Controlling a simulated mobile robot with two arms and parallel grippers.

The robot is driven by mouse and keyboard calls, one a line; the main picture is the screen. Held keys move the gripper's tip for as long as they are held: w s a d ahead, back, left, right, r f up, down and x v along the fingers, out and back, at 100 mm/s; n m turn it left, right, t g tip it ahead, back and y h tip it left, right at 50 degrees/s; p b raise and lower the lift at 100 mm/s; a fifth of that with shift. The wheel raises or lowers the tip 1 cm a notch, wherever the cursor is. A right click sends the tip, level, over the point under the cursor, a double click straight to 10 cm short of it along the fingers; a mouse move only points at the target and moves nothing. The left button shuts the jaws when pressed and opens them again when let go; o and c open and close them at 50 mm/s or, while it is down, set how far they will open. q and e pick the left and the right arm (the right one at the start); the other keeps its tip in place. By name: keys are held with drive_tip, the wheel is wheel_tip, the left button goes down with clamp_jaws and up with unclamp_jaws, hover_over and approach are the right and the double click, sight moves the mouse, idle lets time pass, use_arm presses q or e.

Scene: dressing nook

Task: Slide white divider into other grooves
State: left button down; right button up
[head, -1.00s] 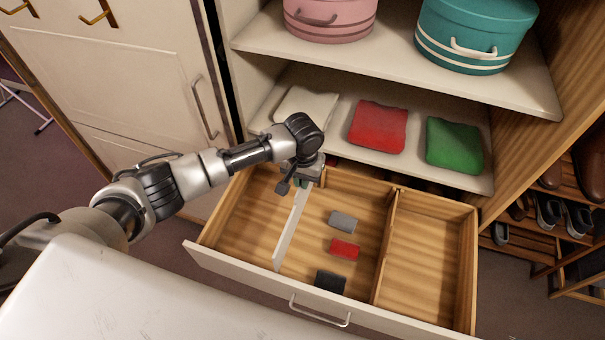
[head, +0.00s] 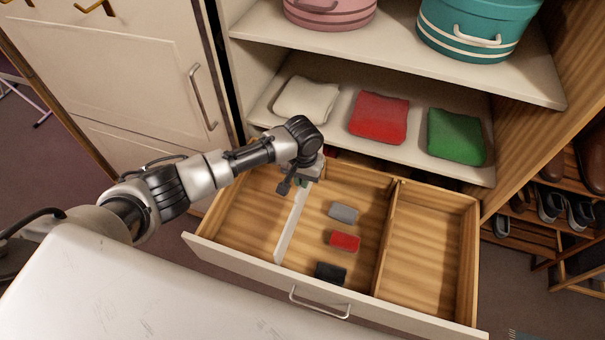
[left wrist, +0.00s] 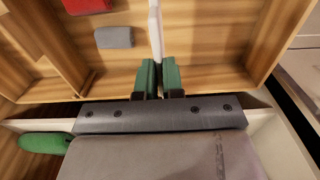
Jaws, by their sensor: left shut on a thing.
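The white divider (head: 291,225) stands upright in the open wooden drawer (head: 429,322), running from front to back left of the drawer's middle. My left gripper (head: 303,182) is at the divider's back end. In the left wrist view, the green fingers of the gripper (left wrist: 159,78) are shut on the white divider (left wrist: 155,32), one on each side. Whether its lower edge sits in grooves is hidden. A fixed wooden divider (head: 389,240) stands further right. My right gripper is not in view.
A grey block (head: 343,213), a red block (head: 345,241) and a dark block (head: 331,273) lie in the middle compartment. The right compartment (head: 428,245) is empty. A shelf with folded white (head: 306,99), red (head: 379,119) and green (head: 456,137) cloths overhangs the drawer's back.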

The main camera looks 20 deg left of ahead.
sight(303, 198)
use_arm(q)
drive_tip(key=shift+f+b, duration=0.4)
drive_tip(key=shift+f, duration=0.7)
drive_tip(key=shift+f+b, duration=1.05)
drive_tip(key=shift+f, duration=0.75)
drive_tip(key=shift+f+b, duration=0.95)
drive_tip(key=shift+f, duration=1.1)
drive_tip(key=c, duration=1.2)
unclamp_jaws()
drive_tip(key=shift+o, duration=0.2)
drive_tip(key=shift+r, duration=0.1)
wheel_tip(303, 198, up, 11)
drive_tip(key=shift+f+b, duration=0.1)
drive_tip(key=shift+b, duration=0.55)
drive_tip(key=shift+s+f, duration=0.1)
